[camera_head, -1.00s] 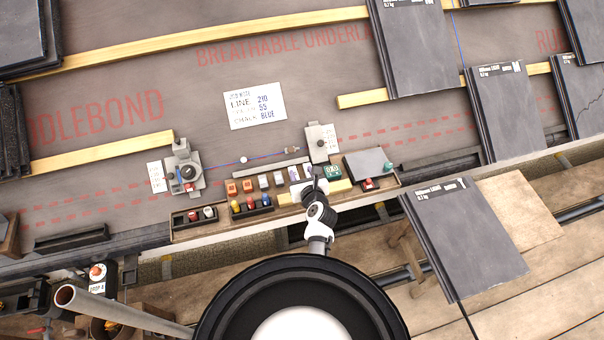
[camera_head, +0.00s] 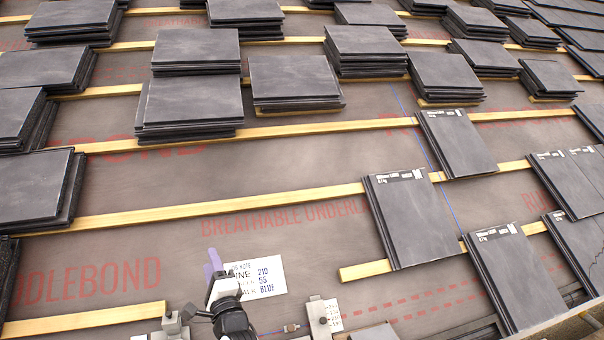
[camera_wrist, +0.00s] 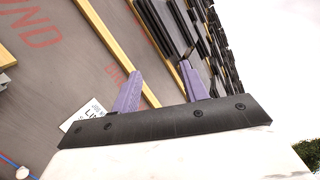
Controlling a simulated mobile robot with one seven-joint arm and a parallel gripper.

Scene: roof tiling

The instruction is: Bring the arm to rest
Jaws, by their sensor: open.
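My gripper (camera_head: 213,262) shows at the lower left of the head view, in front of the printed job card (camera_head: 262,278) and partly covering it. In the wrist view its two purple fingers (camera_wrist: 158,88) stand apart with nothing between them. It is open and empty, raised clear of the roof surface. My dark and white wrist runs down to the bottom edge of the head view.
Stacks of dark slates (camera_head: 190,102) stand on the upper roof. Yellow battens (camera_head: 240,207) cross the grey underlay. Laid slates (camera_head: 410,220) are at right. A metal plate fixture (camera_head: 324,316) is right of my arm. Bare underlay lies above the card.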

